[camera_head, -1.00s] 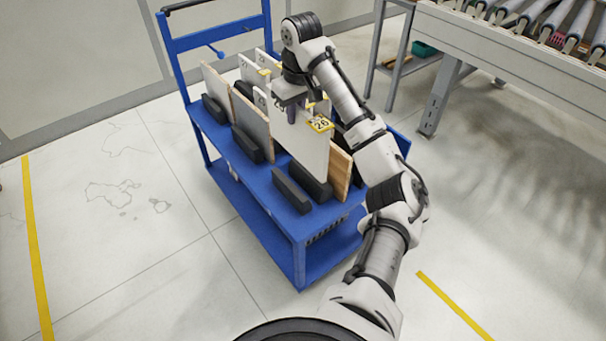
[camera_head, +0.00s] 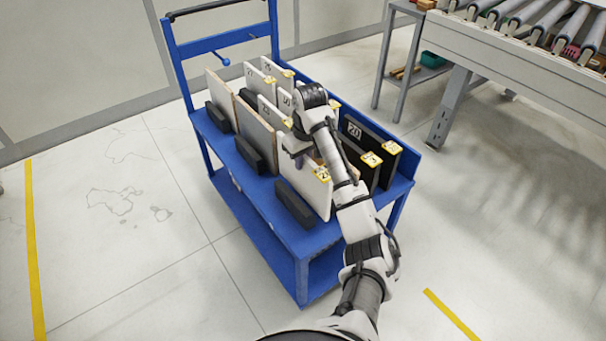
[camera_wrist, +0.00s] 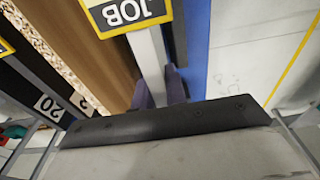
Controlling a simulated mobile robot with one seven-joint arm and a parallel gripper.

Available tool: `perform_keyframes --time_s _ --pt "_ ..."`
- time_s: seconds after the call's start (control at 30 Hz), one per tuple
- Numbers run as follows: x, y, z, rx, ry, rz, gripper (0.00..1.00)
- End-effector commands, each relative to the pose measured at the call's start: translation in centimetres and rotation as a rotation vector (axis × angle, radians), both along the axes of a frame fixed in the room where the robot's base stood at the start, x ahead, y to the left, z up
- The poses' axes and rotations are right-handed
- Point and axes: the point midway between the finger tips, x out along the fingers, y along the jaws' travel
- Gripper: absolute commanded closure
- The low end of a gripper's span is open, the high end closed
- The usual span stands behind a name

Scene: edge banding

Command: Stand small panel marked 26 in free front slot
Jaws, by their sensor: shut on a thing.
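The small white panel (camera_head: 309,188) with a yellow label stands upright at the front of the blue cart, behind a black slot block (camera_head: 294,205). The label number is hard to read now. The block hides the panel's lower part, so I cannot tell whether it rests on the deck. My gripper (camera_head: 301,160) is shut on the panel's upper edge, partly hidden by my arm. In the wrist view my gripper (camera_wrist: 160,92) has purple fingers on either side of the panel's pale top edge (camera_wrist: 148,58), below a yellow-framed label reading JOB.
Several other panels stand on the cart: white ones (camera_head: 257,85) behind, a brown-edged one (camera_head: 258,130) at left, and dark ones (camera_head: 387,150) at right, one marked 20. The blue cart (camera_head: 318,240) has a raised right side. A roller conveyor (camera_head: 530,65) stands at right.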

Motion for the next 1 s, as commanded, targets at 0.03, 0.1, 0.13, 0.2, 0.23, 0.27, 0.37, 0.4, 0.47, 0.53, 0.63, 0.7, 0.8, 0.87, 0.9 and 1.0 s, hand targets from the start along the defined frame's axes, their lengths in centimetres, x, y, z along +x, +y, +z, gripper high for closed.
perform_keyframes --time_s 0.03,0.1,0.13,0.2,0.23,0.27,0.37,0.4,0.47,0.53,0.63,0.7,0.8,0.87,0.9,1.0 --pt "0.0 -0.1 -0.2 -0.001 -0.001 -0.001 1.0" --pt "0.0 -0.1 -0.5 -0.001 -0.001 -0.001 1.0" --pt "0.0 -0.1 -0.7 -0.001 -0.001 -0.001 1.0" --pt "0.0 -0.1 -1.3 -0.001 -0.001 -0.001 1.0" --pt "0.0 -0.1 -1.7 -0.001 -0.001 -0.001 1.0" --pt "0.0 -0.1 -2.1 -0.001 0.001 0.0 1.0" --pt "0.0 -0.1 -3.7 0.0 0.001 -0.001 1.0" --pt "0.0 -0.1 -4.2 0.0 0.0 -0.001 1.0" --pt "0.0 -0.1 -4.7 0.0 -0.001 0.0 1.0" --pt "0.0 -0.1 -4.8 0.0 -0.001 0.0 1.0" --pt "0.0 -0.1 -4.7 0.0 -0.002 0.0 1.0" --pt "0.0 -0.1 -4.7 0.0 -0.001 0.0 1.0" --pt "0.0 0.0 -5.0 0.001 -0.001 0.0 1.0" --pt "0.0 -0.1 -5.0 0.0 0.0 0.0 0.79" --pt "0.0 0.0 -5.0 0.0 0.0 0.0 0.73" --pt "0.0 0.0 -5.0 0.0 0.0 0.0 0.65"
